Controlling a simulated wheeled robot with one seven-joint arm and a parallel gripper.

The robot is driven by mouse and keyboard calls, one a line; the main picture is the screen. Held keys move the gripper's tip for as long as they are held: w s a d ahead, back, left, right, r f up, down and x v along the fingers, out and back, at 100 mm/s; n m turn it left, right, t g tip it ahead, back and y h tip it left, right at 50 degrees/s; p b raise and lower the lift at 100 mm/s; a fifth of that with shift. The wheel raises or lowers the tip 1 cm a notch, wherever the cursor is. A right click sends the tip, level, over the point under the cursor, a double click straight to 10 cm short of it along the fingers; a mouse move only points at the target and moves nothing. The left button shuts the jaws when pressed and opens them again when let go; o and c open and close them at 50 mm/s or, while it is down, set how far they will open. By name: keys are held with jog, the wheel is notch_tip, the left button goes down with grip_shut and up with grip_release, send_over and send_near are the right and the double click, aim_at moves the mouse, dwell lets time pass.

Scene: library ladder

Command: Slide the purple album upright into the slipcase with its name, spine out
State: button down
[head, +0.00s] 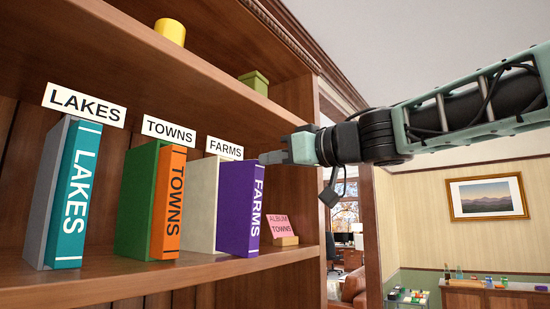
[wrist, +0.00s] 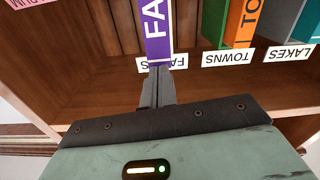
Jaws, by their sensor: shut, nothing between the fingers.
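The purple album (head: 240,210), lettered FARMS, stands upright on the shelf with its spine outward. Its back part is in the cream slipcase (head: 203,205) under the FARMS label (head: 224,149); its front part sticks out of the case. In the wrist view, which is upside down, the purple spine (wrist: 158,30) is straight ahead of the fingers. My gripper (head: 265,158) is shut and empty, with its tips at the upper end of the spine; it also shows in the wrist view (wrist: 160,73). I cannot tell whether the tips touch the spine.
To the left stand the orange TOWNS album (head: 174,205) in a green slipcase (head: 135,205) and the teal LAKES album (head: 78,200) in a grey slipcase (head: 48,195). A pink card (head: 280,225) reading ALBUM TOWNS is right of the purple album. An upper shelf (head: 170,65) runs above.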

aim_at(249, 163)
jog(key=shift+p+x, duration=1.65)
jog(key=shift+x, duration=1.5)
dwell(0.4)
jog(key=shift+p+v, duration=0.3)
jog(key=shift+v, duration=0.95)
jog(key=b+v, duration=0.3)
jog(key=v, duration=1.4)
jog(key=shift+s+d, duration=0.25)
jog(key=shift+d, duration=0.1)
jog(key=shift+a, duration=0.1)
